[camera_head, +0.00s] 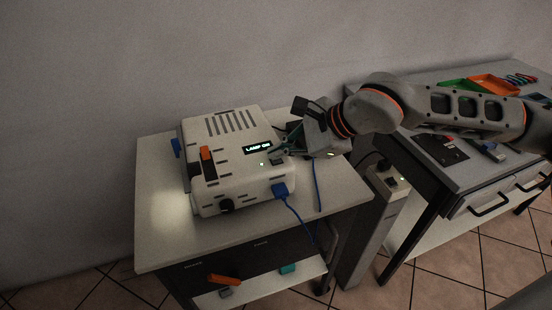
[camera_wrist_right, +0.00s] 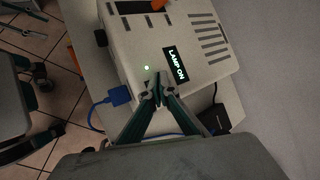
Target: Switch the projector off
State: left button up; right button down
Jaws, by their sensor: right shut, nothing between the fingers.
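The white projector (camera_head: 225,184) stands on the small table. Its display (camera_head: 258,146) reads LAMP ON, and it also shows in the wrist view (camera_wrist_right: 176,65). A small green light (camera_wrist_right: 147,68) glows beside the display. My right gripper (camera_head: 277,154) is over the projector's right edge, near the display. In the wrist view its fingertips (camera_wrist_right: 160,90) are shut together, empty, close to the top face below the light. They cover the surface under them, so I cannot tell whether they touch it or a button. My left gripper is not in view.
A blue plug (camera_head: 281,190) with a blue cable sits in the projector's near side. An orange part (camera_head: 207,154) is on its top left. The small table (camera_head: 155,245) has free room at left, where light falls. A grey workbench (camera_head: 460,175) with trays stands at right.

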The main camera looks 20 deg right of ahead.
aim_at(279, 161)
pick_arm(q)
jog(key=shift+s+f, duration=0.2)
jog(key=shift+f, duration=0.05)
pick_arm(e)
jog(key=shift+f, duration=0.25)
jog(key=shift+r, duration=0.1)
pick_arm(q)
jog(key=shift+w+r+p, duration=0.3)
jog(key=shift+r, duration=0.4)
pick_arm(e)
jog(key=shift+r, duration=0.7)
jog(key=shift+r+p, duration=1.35)
jog(key=shift+r, duration=1.2)
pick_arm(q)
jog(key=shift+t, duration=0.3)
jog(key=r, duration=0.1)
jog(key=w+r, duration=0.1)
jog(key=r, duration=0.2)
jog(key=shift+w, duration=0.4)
pick_arm(e)
jog(key=shift+f, duration=0.1)
